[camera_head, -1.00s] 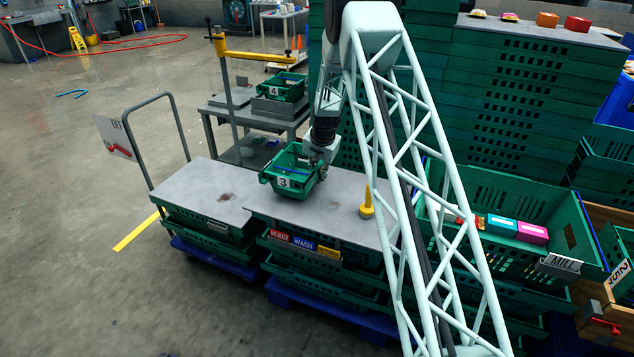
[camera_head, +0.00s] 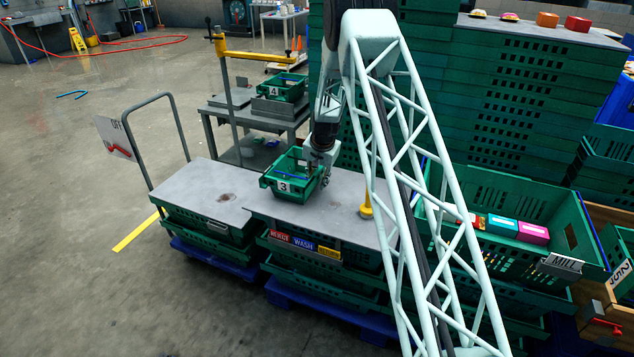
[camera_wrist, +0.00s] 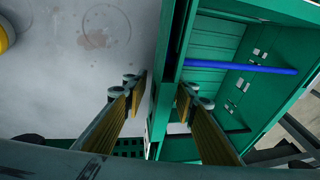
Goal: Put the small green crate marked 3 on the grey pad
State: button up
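The small green crate marked 3 (camera_head: 283,187) is at the left part of a grey stack top (camera_head: 340,195). I cannot tell whether it rests fully on it. My gripper (camera_head: 318,172) is at the crate's right side. In the wrist view my gripper (camera_wrist: 161,88) has one finger on each side of the crate's wall (camera_wrist: 167,70). A narrow gap shows between the left finger and the wall; the right finger is close to or touching it. A blue bar (camera_wrist: 240,67) crosses the crate. A bare grey slab (camera_head: 236,96), perhaps the pad, lies on the table behind.
A yellow object (camera_head: 366,207) stands right of crate 3. The left grey top (camera_head: 205,190) is clear. Tall green crates (camera_head: 510,110) fill the right.

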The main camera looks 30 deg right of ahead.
aim_at(318, 171)
jog(key=shift+r, duration=0.1)
jog(key=shift+p+v, duration=0.9)
jog(key=shift+v, duration=5.1)
jog(key=s+a+r+n, duration=0.1)
jog(key=s+a+r, duration=0.35)
jog(key=r, duration=0.45)
jog(key=s+a+r+n, duration=0.1)
jog(key=s+a+r, duration=0.35)
jog(key=r, duration=0.55)
jog(key=s+a+r+n, duration=0.2)
jog(key=s+a+r, duration=0.2)
jog(key=s+r, duration=0.4)
jog(key=s+a+r+n, duration=0.1)
jog(key=s+a+r, duration=0.4)
jog(key=s+r, duration=0.3)
jog(key=s+a+r+n, duration=0.1)
jog(key=s+a+r, duration=0.2)
jog(key=s, duration=0.6)
jog(key=s+a+r+n, duration=0.1)
jog(key=s+a+r, duration=0.1)
jog(key=s, duration=0.7)
jog(key=s+a+n, duration=0.1)
jog(key=s, duration=1)
jog(key=s+a+f+n, duration=0.1)
jog(key=s+a+n, duration=0.1)
jog(key=s, duration=0.9)
jog(key=shift+a+f+y, duration=0.3)
jog(key=shift+a+y, duration=0.05)
jog(key=shift+y, duration=0.05)
